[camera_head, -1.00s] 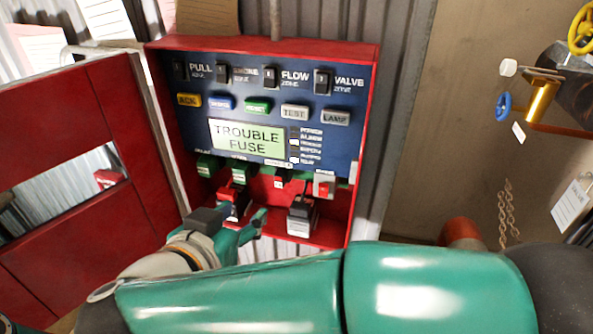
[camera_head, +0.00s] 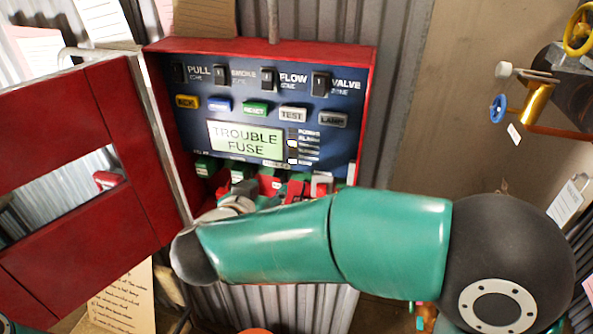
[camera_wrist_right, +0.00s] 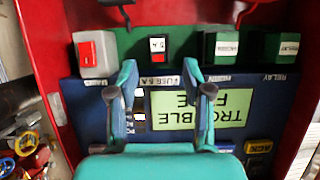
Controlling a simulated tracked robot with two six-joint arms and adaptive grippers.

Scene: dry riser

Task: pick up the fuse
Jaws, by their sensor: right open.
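In the head view the fuse (camera_head: 269,186) is partly hidden by my right arm and gripper. My right gripper (camera_wrist_right: 159,68) is open and empty in the wrist view. Its two teal fingers point toward the fuse, which lies beyond the gap between the fingertips. My left gripper is not in view.
Green relay blocks (camera_wrist_right: 222,48) and a grey block with a red front (camera_wrist_right: 95,50) flank the fuse closely. The red cabinet (camera_head: 368,110) has side walls, with its door (camera_head: 125,150) open at left. The display (camera_head: 245,138) reads TROUBLE FUSE. Valves (camera_head: 535,100) are at right.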

